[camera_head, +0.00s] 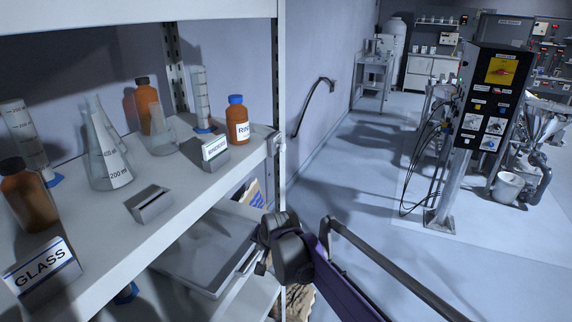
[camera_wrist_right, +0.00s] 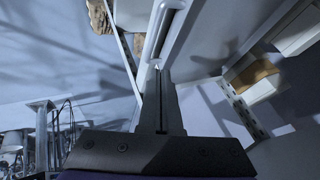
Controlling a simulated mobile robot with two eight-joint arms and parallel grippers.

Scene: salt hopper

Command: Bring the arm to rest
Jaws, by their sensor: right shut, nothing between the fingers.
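My right arm comes in from the bottom right of the head view as a purple link with a dark wrist. My right gripper (camera_head: 262,266) is beside the shelf post, at the edge of the lower shelf with the grey tray (camera_head: 206,285). In the right wrist view the gripper (camera_wrist_right: 158,70) shows as narrow grey fingers closed together, with nothing between them. Whether it touches the post or the tray cannot be told. My left gripper is not in view.
The upper shelf (camera_head: 105,262) holds flasks, cylinders, brown bottles and an orange-capped-blue bottle (camera_head: 237,122). A GLASS sign (camera_head: 42,272) stands at its front. Open floor (camera_head: 345,210) lies to the right. A control panel (camera_head: 490,95) on a post stands beyond, with machinery behind.

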